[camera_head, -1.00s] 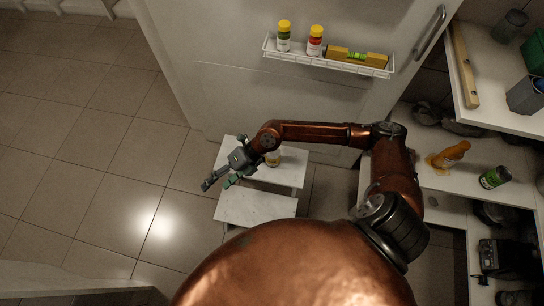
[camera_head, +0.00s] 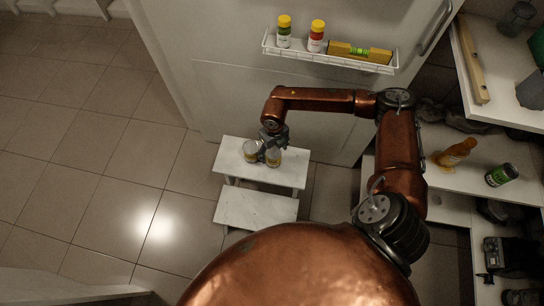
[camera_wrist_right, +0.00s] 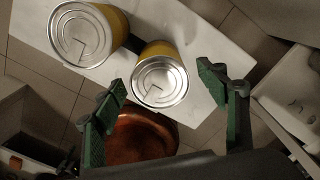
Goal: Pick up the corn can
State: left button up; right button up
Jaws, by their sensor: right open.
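Two cans with bare metal lids and yellow sides stand upright on the upper step of a white stool (camera_head: 292,178). The left can (camera_head: 250,152) and the right can (camera_head: 273,158) stand close together in the head view. The right wrist view shows a larger-looking can (camera_wrist_right: 84,36) and a smaller-looking can (camera_wrist_right: 160,76). Their labels are not readable, so I cannot tell which is the corn can. My right gripper (camera_wrist_right: 166,98) is open and empty above the cans, the smaller-looking can showing between its green-padded fingers. My left gripper is out of view.
A wire rack (camera_head: 330,60) on the white door holds two yellow-capped bottles and a yellow spirit level (camera_head: 360,53). On the right, a shelf bears an orange bottle (camera_head: 455,153) and a dark jar (camera_head: 501,175). The tiled floor at left is clear.

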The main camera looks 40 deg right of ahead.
jog(key=shift+f+b, duration=0.3)
jog(key=shift+f, duration=0.9)
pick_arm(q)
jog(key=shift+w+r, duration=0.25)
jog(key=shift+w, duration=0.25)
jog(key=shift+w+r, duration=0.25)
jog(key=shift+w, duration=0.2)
pick_arm(e)
jog(key=c, duration=1.5)
jog(key=shift+c, duration=0.2)
jog(key=shift+r, duration=0.1)
